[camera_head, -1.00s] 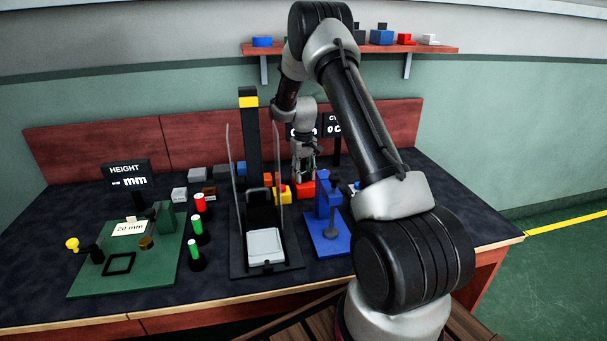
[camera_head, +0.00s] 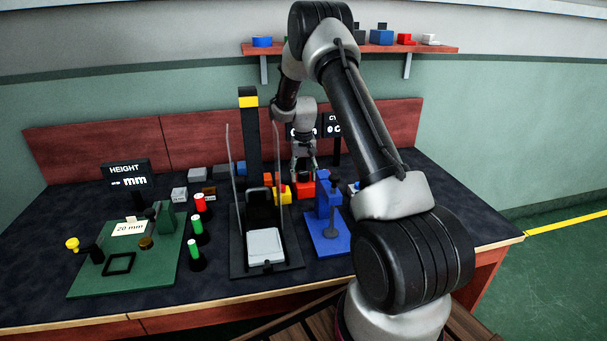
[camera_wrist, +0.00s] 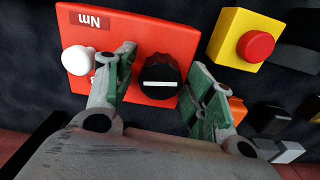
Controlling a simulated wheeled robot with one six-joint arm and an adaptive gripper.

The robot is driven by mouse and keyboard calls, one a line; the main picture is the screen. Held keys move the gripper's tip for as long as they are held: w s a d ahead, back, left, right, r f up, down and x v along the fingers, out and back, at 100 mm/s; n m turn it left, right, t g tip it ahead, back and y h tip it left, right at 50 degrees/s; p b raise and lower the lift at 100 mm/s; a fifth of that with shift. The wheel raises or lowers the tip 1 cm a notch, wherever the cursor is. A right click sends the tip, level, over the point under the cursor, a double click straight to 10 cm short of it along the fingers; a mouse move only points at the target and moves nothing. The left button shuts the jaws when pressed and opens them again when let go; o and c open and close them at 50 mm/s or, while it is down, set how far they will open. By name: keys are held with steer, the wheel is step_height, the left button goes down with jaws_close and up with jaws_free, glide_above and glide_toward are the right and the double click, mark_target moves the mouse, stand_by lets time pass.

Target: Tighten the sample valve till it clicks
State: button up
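The sample valve appears to be the black knob (camera_wrist: 159,92) with a white line on a red box (camera_wrist: 175,32) labelled "Nm" in the wrist view. Its white line lies nearly level in that picture. The red box also shows in the head view (camera_head: 305,190), below my gripper (camera_head: 305,170). In the wrist view my gripper (camera_wrist: 162,75) is open, its green-padded fingers on either side of the knob with visible gaps. How far the fingertips reach down beside the knob is hard to tell. A white round knob (camera_wrist: 76,60) sits at the box's left.
A yellow box with a red button (camera_wrist: 256,46) stands right of the red box in the wrist view. In the head view, a blue stand (camera_head: 327,235), a black frame press (camera_head: 250,95) and a green board (camera_head: 120,270) crowd the dark bench. A display is partly hidden behind my gripper.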

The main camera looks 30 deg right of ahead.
mark_target(304, 173)
step_height(304, 173, up, 12)
stand_by(0.7)
steer(key=f, duration=0.1)
steer(key=f+n, duration=0.2)
steer(key=shift+s, duration=0.25)
steer(key=n, duration=0.2)
steer(key=f+n, duration=0.1)
steer(key=n, duration=0.6)
steer(key=shift+w+f+n, duration=0.2)
steer(key=shift+n, duration=0.2)
steer(key=shift+f, duration=0.3)
step_height(304, 173, down, 7)
